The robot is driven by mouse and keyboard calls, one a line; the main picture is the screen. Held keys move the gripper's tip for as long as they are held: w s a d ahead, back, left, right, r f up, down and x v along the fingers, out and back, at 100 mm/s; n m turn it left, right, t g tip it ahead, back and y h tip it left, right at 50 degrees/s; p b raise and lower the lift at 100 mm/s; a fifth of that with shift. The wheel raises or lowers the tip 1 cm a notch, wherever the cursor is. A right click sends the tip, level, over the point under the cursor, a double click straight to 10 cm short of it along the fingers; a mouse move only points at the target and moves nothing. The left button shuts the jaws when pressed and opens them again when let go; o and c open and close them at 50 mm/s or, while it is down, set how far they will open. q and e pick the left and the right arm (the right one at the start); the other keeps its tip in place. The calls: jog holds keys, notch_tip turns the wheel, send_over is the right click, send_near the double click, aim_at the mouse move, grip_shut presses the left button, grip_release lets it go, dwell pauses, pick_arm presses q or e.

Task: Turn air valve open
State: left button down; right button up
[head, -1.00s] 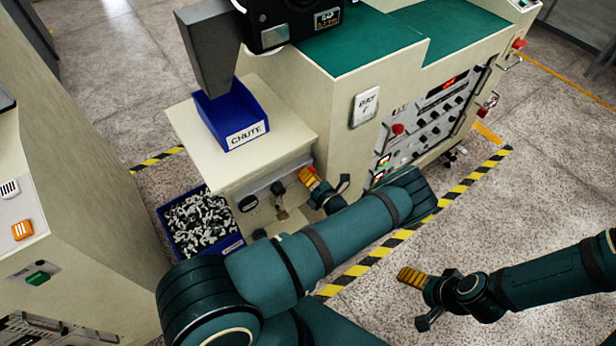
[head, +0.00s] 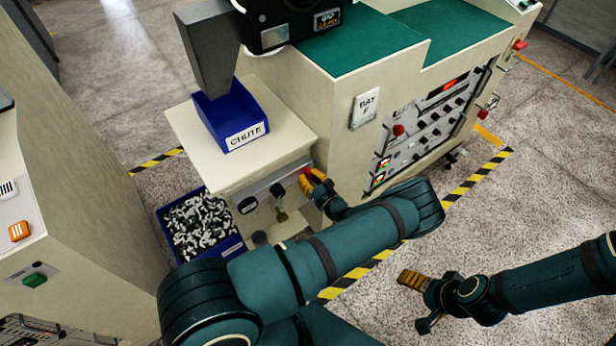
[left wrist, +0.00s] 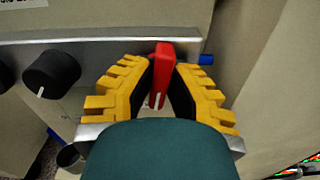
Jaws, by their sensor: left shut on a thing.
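The air valve's red handle (left wrist: 162,62) stands upright at the right end of the grey panel in the left wrist view, with a blue fitting (left wrist: 207,58) just right of it. My left gripper (left wrist: 162,88) has its yellow fingers on both sides of the handle and is shut on it. In the head view the left gripper (head: 312,178) is at the panel's right end, and a bit of the red handle (head: 305,171) shows at its tips. My right gripper (head: 412,280) hangs over the floor at the right; its finger gap cannot be made out.
A black knob (left wrist: 51,73) sits left of the handle on the panel. A blue chute tray (head: 232,120) stands on the cabinet above. A blue bin (head: 241,244) of small parts is on the floor at left. The control panel (head: 440,120) is to the right.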

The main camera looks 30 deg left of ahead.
pick_arm(q)
jog(key=shift+r+n, duration=0.1)
jog(key=shift+n, duration=0.7)
jog(key=c, duration=1)
grip_release()
jog(key=shift+o, duration=0.2)
jog(key=v, duration=1.2)
